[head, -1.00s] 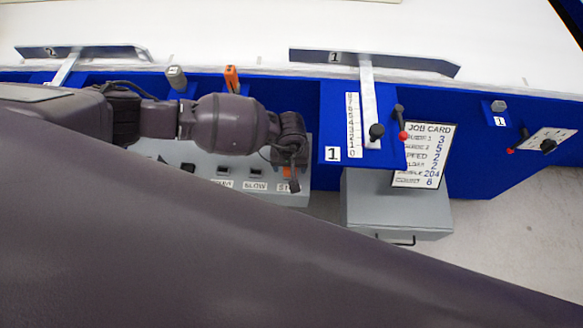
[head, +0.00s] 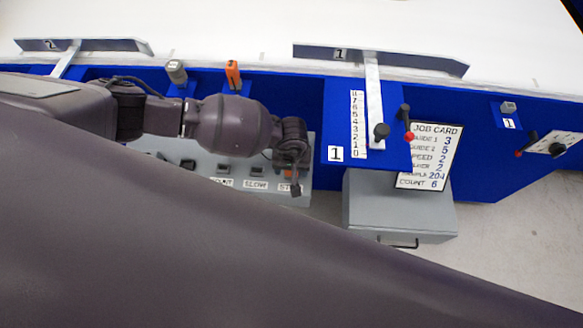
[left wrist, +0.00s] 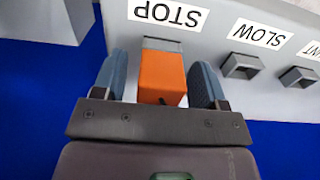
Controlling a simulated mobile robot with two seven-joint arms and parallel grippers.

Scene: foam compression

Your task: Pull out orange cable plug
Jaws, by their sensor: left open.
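The orange plug (left wrist: 161,75) sits in the socket below the STOP label (left wrist: 168,12) in the left wrist view. In the head view a small orange part of the plug (head: 289,174) shows beneath my left gripper (head: 293,180), at the STOP end of the grey panel (head: 250,195). My left gripper also shows in the left wrist view (left wrist: 163,80). It is open, with one blue-grey finger on each side of the plug and visible gaps between. My right gripper is not in view.
Empty sockets stand beside it, including the SLOW socket (left wrist: 240,67). An orange-topped handle (head: 233,74) and a grey one (head: 176,71) stand behind on the blue bench. A grey box (head: 395,215) and job card (head: 428,157) are to the right. My dark arm covers the foreground.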

